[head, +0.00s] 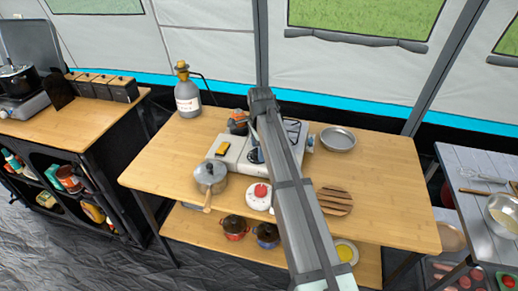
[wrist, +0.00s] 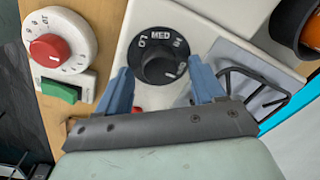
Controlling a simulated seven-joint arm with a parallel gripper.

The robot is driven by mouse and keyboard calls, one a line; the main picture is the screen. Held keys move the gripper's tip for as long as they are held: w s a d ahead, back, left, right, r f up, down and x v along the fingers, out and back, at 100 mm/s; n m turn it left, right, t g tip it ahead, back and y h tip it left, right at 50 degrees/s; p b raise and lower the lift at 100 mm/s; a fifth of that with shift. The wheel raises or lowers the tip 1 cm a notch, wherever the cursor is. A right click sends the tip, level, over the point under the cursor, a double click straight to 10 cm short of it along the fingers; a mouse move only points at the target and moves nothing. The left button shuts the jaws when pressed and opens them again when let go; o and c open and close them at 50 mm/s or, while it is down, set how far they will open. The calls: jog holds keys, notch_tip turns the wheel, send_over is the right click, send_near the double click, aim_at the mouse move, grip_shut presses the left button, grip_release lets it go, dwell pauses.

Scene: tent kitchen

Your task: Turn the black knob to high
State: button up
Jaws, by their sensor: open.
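The black knob (wrist: 158,59) sits on a round black dial on the white stove (wrist: 190,20) in the wrist view. White "MED" lettering shows at the top of the dial, with marks on either side; I cannot clearly tell where the knob points. My gripper (wrist: 160,68) is open, with one blue finger to the left of the knob and one to the right. I cannot tell whether either finger touches it. In the head view the white stove (head: 232,157) stands on the wooden table, and my arm hides the knob and most of my gripper.
A white device with a red knob (wrist: 47,48) and a green switch (wrist: 61,92) stands left of the dial in the wrist view.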

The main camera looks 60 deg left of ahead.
jog(key=shift+f, duration=0.3)
jog(key=shift+c, duration=0.2)
jog(key=c, duration=1)
jog(key=shift+n, duration=0.3)
jog(key=n, duration=0.2)
jog(key=shift+w+a+n, duration=0.1)
jog(key=shift+n, duration=0.3)
jog(key=n, duration=0.3)
jog(key=shift+n, duration=0.4)
jog(key=n, duration=0.6)
jog(key=shift+a+g, duration=0.15)
jog(key=shift+g, duration=0.15)
jog(key=shift+n, duration=0.4)
